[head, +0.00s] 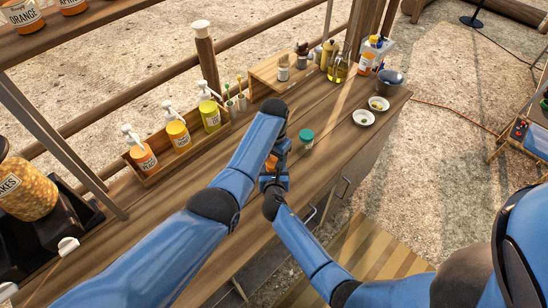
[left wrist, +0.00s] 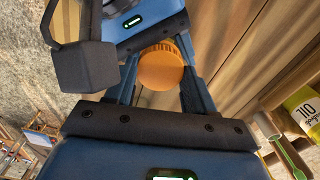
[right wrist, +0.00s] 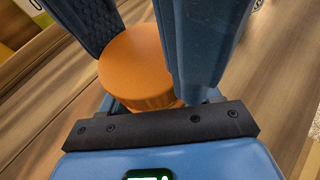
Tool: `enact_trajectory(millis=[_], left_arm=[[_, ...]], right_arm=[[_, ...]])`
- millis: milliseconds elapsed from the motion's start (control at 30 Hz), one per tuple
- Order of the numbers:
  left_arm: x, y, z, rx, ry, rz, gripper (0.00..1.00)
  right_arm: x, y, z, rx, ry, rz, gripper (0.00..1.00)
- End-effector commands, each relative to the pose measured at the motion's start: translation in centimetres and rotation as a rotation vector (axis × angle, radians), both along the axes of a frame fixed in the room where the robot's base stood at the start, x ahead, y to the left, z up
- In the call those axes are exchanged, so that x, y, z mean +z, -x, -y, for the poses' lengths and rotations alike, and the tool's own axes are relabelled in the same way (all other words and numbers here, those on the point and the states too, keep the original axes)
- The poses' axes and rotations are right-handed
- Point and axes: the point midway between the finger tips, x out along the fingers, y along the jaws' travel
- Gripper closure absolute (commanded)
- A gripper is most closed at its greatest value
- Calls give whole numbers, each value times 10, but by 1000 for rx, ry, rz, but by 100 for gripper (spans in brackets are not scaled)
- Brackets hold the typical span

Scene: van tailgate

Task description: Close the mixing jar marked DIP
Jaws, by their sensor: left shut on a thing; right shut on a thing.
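An orange, ribbed round lid (head: 271,163) is between my two grippers over the counter. In the left wrist view the lid (left wrist: 161,68) is between the fingers of my left gripper (head: 281,149), which is shut on it. In the right wrist view the lid (right wrist: 135,62) fills the space between the fingers. My right gripper (head: 271,181) comes from the near side and is shut on the jar, whose body is mostly hidden. No DIP mark is readable. I cannot tell how well the lid is seated.
A small jar with a teal lid (head: 306,137) stands just right of my grippers. A wooden rack (head: 150,180) of pump bottles is behind. Small white bowls (head: 364,118), a dark bowl (head: 389,81) and an oil bottle (head: 339,68) are at the far right end.

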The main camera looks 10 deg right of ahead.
Motion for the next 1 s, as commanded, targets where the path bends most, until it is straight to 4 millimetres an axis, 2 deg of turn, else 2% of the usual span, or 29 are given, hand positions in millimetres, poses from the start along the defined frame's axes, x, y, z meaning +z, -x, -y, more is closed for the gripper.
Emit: enact_trajectory(millis=[600, 1000], left_arm=[[-14, 1, -2, 0, -3, -1, 74], [-16, 2, -3, 1, -7, -3, 74]], right_arm=[[1, 0, -1, 3, 1, 2, 93], [2, -1, -2, 6, 4, 6, 93]])
